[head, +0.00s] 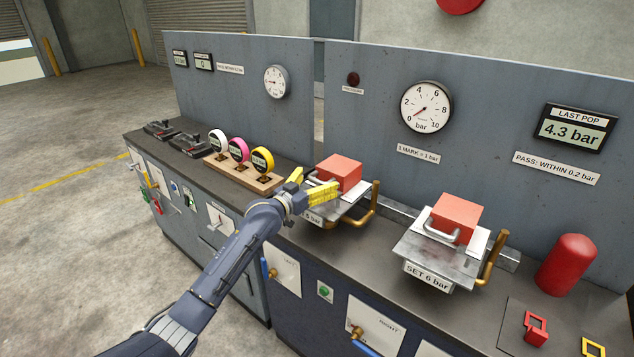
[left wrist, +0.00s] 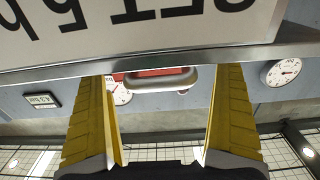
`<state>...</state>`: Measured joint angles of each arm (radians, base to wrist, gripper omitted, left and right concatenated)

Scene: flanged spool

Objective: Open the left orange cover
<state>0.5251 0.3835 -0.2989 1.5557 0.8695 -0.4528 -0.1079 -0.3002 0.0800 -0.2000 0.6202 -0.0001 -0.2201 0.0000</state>
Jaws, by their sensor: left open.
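The left orange cover (head: 340,172) is a red-orange block on a metal plate at the middle of the bench in the head view. It looks closed. My left gripper (head: 311,185) is open in front of it, its yellow fingers by the plate's front edge and hiding part of it. In the left wrist view, the open fingers (left wrist: 163,125) frame a grey bar handle (left wrist: 155,78) with a strip of red-orange (left wrist: 190,70) behind it. The handle appears beyond the plate edge, and I see no contact with it. My right gripper is not in view.
A similar orange cover (head: 456,217) with a handle stands to the right above a "SET 6 bar" label (head: 428,276). A brass pipe (head: 372,205) rises beside the left unit. Coloured round gauges (head: 240,150) stand on a wooden rack to the left. A red cylinder (head: 567,264) is at right.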

